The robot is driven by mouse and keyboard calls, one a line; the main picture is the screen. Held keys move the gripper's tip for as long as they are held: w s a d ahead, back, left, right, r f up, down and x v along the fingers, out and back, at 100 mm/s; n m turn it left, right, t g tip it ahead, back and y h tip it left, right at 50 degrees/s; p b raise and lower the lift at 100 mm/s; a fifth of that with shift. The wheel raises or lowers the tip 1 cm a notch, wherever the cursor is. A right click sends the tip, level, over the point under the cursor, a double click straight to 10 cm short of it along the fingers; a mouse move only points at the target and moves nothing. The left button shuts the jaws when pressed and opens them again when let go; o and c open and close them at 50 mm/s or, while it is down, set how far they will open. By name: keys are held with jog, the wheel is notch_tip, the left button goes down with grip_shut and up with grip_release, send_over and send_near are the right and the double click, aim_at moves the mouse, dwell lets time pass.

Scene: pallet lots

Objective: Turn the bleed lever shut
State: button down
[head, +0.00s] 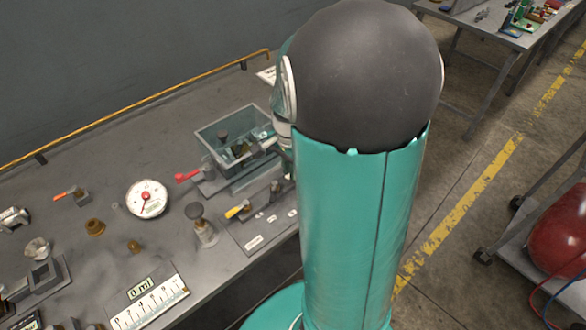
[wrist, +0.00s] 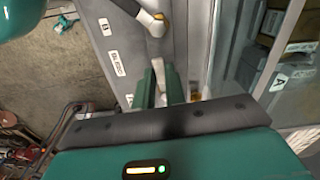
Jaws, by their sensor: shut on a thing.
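My gripper (wrist: 160,85) shows in the wrist view, its two green fingers closed on a pale lever (wrist: 160,70) between them. The lever stands on a grey plate (wrist: 101,43) beside a small white label (wrist: 117,62) that seems to read BLEED. A second lever with a yellow tip (wrist: 160,17) is further up the plate, apart from the fingers. In the head view the yellow-handled lever (head: 237,210) sits on the same plate near the bench's front edge. My arm hides most of the gripper and the held lever there.
A clear-walled bin (head: 235,137) with small parts stands behind the plate. A red-handled lever (head: 187,177) is left of it. A cart with a red tank (head: 562,228) stands right.

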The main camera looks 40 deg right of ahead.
jog(key=shift+w+m, duration=0.25)
jog(key=shift+m, duration=0.25)
jog(key=shift+r, duration=0.1)
jog(key=c, duration=1.5)
grip_release()
jog(key=shift+o, duration=0.2)
notch_tip(320, 180, up, 14)
